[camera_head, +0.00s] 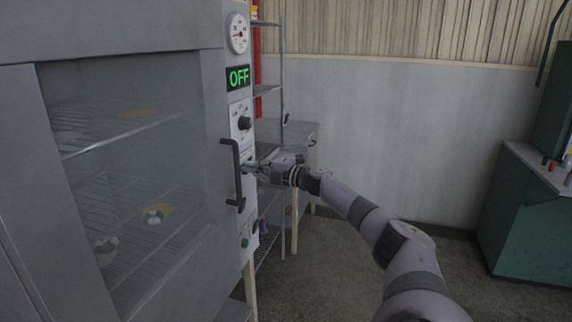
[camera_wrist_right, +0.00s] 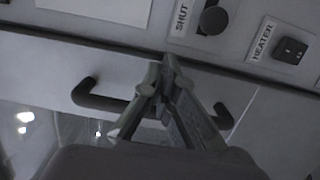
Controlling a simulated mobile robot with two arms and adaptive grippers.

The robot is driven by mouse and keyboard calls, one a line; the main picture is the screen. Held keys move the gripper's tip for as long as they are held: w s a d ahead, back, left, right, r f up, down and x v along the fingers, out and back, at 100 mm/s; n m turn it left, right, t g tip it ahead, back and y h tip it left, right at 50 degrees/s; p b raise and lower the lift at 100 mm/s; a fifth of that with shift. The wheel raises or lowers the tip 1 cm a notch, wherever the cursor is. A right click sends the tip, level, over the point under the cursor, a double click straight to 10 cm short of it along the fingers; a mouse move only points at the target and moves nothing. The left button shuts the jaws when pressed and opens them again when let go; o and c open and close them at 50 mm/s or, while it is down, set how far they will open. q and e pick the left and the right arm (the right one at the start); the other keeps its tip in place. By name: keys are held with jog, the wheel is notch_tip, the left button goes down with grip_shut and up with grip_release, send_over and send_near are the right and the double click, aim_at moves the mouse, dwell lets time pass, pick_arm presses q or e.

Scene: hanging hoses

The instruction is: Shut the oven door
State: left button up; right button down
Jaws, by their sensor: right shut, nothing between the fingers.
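The oven door (camera_head: 130,130) is a grey frame with a large glass pane, at the left of the head view. Its black bar handle (camera_head: 238,174) is on the door's right side. The door looks nearly flush with the control panel; a small gap cannot be ruled out. My right gripper (camera_head: 254,168) is shut and empty, just right of the handle. In the right wrist view the gripper's fingertips (camera_wrist_right: 168,62) meet in front of the handle (camera_wrist_right: 90,98), near the door edge; contact is unclear. My left gripper is not in view.
The control panel (camera_head: 240,120) has a gauge, a green OFF display and knobs. Labels SHUT and HEATER show in the wrist view. Behind stand a metal shelf rack (camera_head: 268,90) and a table (camera_head: 290,130). A green machine (camera_head: 525,210) stands right. The floor between is clear.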

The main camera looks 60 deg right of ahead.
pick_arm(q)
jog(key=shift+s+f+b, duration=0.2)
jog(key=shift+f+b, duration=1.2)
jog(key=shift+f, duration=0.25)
pick_arm(e)
jog(key=s+d, duration=0.5)
jog(key=d, duration=0.3)
jog(key=shift+d, duration=0.4)
